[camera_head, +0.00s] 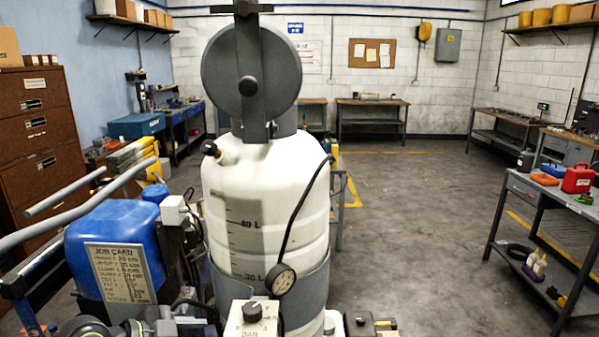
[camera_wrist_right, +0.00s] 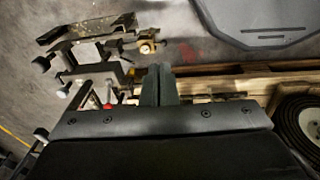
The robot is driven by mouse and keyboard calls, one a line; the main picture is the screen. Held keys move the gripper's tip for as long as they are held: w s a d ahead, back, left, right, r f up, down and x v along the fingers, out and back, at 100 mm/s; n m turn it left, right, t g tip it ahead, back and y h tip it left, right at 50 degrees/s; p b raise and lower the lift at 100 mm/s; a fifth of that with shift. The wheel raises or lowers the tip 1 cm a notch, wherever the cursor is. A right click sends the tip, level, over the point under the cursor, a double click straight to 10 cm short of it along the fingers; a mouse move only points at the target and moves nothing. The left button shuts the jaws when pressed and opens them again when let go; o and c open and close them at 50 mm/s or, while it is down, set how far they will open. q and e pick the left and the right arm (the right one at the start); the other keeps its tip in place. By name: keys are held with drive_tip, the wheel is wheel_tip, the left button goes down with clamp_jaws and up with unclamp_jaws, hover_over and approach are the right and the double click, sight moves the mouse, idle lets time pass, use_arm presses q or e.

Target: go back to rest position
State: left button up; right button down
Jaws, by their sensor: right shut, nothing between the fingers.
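My right gripper (camera_wrist_right: 158,85) shows in the right wrist view, its two dark fingers together with nothing between them. My right gripper does not show in the head view, and my left gripper is in neither view. The line striper stands right in front in the head view, with a white tank (camera_head: 265,200), a round grey disc (camera_head: 250,75) above it, a pressure gauge (camera_head: 281,278) and a control knob box (camera_head: 250,318).
A blue container (camera_head: 115,245) with a job card (camera_head: 120,272) is at left, near grey handlebars (camera_head: 65,190). A workbench (camera_head: 545,195) with a red case (camera_head: 577,179) stands at right. In the wrist view, wooden slats (camera_wrist_right: 215,85) lie beyond my fingers. Open floor (camera_head: 420,220) lies right of the tank.

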use_arm(q)
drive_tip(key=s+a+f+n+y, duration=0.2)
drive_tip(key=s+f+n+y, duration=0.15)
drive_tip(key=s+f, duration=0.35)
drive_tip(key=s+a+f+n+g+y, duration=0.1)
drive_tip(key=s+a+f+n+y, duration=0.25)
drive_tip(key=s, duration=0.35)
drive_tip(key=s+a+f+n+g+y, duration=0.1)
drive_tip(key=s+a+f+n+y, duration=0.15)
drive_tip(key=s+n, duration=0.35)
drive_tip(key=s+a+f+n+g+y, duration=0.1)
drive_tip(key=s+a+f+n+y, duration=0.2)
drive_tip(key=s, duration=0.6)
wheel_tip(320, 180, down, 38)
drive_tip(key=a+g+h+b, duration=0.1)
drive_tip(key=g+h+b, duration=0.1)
drive_tip(key=b, duration=1)
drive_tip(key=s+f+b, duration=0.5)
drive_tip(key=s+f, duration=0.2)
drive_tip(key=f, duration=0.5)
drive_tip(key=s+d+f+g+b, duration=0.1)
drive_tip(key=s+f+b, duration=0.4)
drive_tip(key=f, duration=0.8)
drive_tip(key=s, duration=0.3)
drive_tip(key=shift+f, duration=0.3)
